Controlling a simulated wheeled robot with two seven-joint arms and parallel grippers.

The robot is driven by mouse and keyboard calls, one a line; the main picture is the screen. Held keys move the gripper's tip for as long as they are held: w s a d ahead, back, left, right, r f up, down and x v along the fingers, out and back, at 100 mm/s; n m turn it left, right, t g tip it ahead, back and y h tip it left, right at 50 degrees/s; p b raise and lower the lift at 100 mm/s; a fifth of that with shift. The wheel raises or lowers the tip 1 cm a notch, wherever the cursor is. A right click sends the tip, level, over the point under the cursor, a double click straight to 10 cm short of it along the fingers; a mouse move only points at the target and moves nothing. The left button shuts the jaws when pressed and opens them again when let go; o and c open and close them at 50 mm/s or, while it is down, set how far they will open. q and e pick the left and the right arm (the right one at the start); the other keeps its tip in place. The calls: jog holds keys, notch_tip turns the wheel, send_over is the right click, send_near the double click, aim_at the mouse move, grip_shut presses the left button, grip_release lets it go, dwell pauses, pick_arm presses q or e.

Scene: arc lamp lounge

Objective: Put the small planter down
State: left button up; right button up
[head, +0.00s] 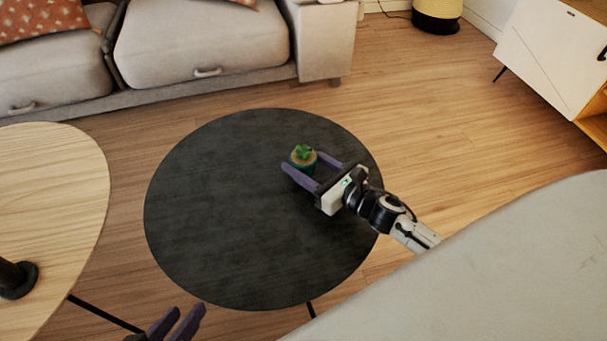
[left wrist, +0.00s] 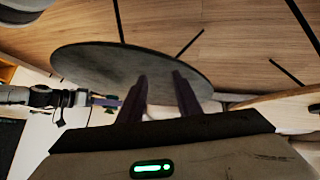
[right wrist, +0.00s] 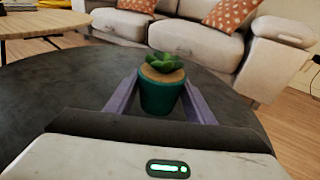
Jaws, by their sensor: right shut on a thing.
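The small planter is a dark green pot (head: 302,166) with brown soil and a green succulent. It stands upright over the right half of the round black table (head: 220,220). My right gripper (head: 300,161) is shut on it, one finger on each side; the right wrist view shows the pot (right wrist: 160,96) between the fingers. I cannot tell whether its base touches the tabletop. My left gripper (head: 187,309) is empty, its fingers apart, near the table's front left edge. It also shows in the left wrist view (left wrist: 160,78).
A light wooden round table (head: 60,190) stands at the left. A grey sofa (head: 200,45) is behind the black table. A white cabinet (head: 550,60) is at the back right. The black tabletop is otherwise bare, with free room left and front.

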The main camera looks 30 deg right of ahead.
aim_at(311, 176)
notch_tip(311, 176, down, 3)
jog(key=shift+r+b, duration=0.1)
jog(key=shift+b, duration=0.55)
pick_arm(q)
jog(key=shift+w+d+r+t+h, duration=0.2)
jog(key=shift+d+r+t+h, duration=0.25)
jog(key=shift+r, duration=0.25)
pick_arm(e)
jog(key=o, duration=0.8)
jog(key=shift+f, duration=0.25)
pick_arm(q)
jog(key=shift+d+r, duration=0.1)
pick_arm(e)
jog(key=o, duration=0.4)
pick_arm(q)
jog(key=shift+r, duration=0.1)
pick_arm(e)
jog(key=shift+r, duration=0.15)
